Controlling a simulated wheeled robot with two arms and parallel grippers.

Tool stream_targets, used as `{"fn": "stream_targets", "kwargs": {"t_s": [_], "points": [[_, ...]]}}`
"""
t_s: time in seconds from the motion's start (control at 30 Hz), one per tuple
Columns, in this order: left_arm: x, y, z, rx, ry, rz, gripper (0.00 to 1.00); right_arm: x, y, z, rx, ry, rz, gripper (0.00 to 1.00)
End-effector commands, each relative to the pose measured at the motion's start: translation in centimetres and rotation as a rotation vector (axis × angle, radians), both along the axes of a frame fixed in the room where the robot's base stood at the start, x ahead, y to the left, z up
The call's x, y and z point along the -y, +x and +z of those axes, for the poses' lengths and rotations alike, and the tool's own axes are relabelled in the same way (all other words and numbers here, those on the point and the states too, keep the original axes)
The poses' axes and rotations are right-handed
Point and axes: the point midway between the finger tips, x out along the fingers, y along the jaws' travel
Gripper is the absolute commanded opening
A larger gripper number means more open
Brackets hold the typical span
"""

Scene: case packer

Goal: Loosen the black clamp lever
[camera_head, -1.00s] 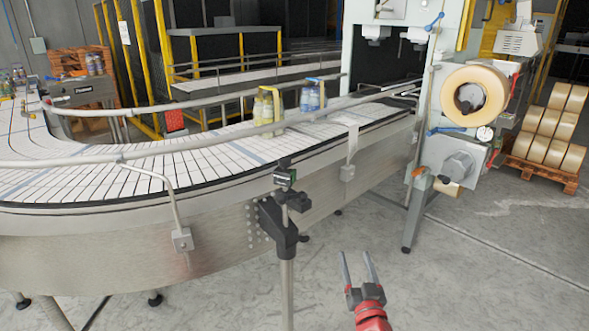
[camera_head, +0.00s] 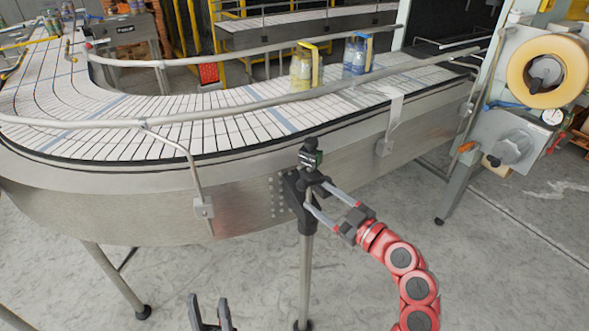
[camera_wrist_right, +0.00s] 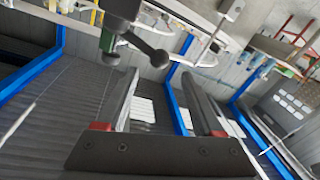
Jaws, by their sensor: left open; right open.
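The black clamp (camera_head: 296,192) sits on a grey post beside the conveyor's metal side, with a small dark sensor (camera_head: 311,157) above it. In the right wrist view, a black lever with a round ball end (camera_wrist_right: 157,58) sticks out near the top. My right gripper (camera_head: 316,196) is open, its fingers reaching to either side of the clamp's right part. In the wrist view its fingertips (camera_wrist_right: 159,74) lie left and right of the ball end, with a gap between; contact cannot be told. My left gripper (camera_head: 208,298) is open and empty at the bottom, well below the clamp.
The curved conveyor (camera_head: 230,138) with its guide rails runs behind the clamp. A machine with a tape roll (camera_head: 547,70) stands at the right. The floor in front is clear.

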Motion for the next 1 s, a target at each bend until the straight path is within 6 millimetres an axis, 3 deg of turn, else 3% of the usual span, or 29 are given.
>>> {"fn": "stream_targets", "kwargs": {"t_s": [0.03, 0.2, 0.5, 0.93, 1.0], "points": [[0.0, 0.0, 1.3, 0.000, 0.000, 0.000, 0.50, -1.1, 0.8, 0.6, -0.003, -0.001, 0.005, 0.69], [0.0, 0.0, 3.1, 0.000, 0.000, 0.000, 0.50, -3.8, 3.6, 0.6, -0.003, 0.000, 0.003, 0.69], [0.0, 0.0, 4.8, 0.000, 0.000, 0.000, 0.50, -6.7, 6.7, 0.3, -0.001, 0.000, 0.000, 0.69], [0.0, 0.0, 5.0, 0.000, 0.000, 0.000, 0.50, -7.2, 7.4, 0.0, 0.000, 0.000, -0.004, 0.69], [0.0, 0.0, 5.0, 0.000, 0.000, 0.000, 0.50, -7.2, 7.3, 0.0, 0.000, 0.000, -0.004, 0.60]]}}
